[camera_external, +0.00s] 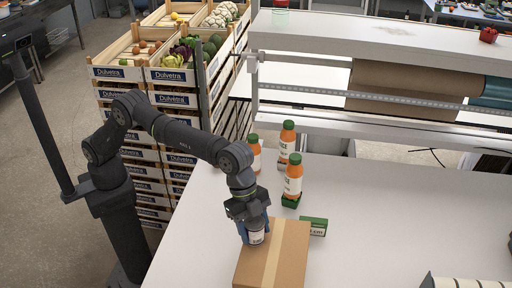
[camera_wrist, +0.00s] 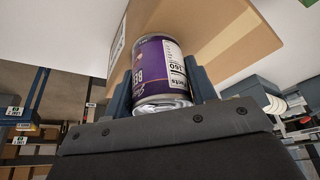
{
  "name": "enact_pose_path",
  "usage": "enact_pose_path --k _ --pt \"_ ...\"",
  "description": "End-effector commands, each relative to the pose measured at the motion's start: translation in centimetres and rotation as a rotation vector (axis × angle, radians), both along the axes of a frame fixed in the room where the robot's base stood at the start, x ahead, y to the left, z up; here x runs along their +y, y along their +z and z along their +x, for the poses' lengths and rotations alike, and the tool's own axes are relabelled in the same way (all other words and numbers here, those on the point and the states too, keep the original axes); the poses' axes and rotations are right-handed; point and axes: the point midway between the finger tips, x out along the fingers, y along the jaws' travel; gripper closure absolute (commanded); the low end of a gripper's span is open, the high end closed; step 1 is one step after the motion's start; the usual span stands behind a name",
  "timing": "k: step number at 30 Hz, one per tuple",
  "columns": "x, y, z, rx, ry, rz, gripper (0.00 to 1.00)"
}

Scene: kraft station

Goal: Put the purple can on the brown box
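The purple can (camera_wrist: 162,72) stands between the two blue-grey fingers of my gripper (camera_wrist: 160,85) in the wrist view, with a finger against each side. In the external view my gripper (camera_external: 250,222) points down at the far left corner of the brown box (camera_external: 290,255), and the can's lower end (camera_external: 256,237) shows below the fingers. The brown box also fills the top of the wrist view (camera_wrist: 225,35), behind the can. I cannot tell whether the can touches the box.
A small green box (camera_external: 314,226) lies close to the brown box's right side. A striped holder (camera_external: 465,283) is at the front right. The table's middle right is clear.

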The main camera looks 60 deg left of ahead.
Motion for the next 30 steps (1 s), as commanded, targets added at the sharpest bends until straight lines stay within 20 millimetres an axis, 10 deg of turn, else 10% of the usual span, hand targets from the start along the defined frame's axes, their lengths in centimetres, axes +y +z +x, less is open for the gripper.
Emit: enact_pose_path --k 14,30 --pt "0.1 0.6 0.0 0.000 0.000 -0.001 0.28" --pt "3.9 10.0 0.0 0.000 0.000 -0.001 0.28"
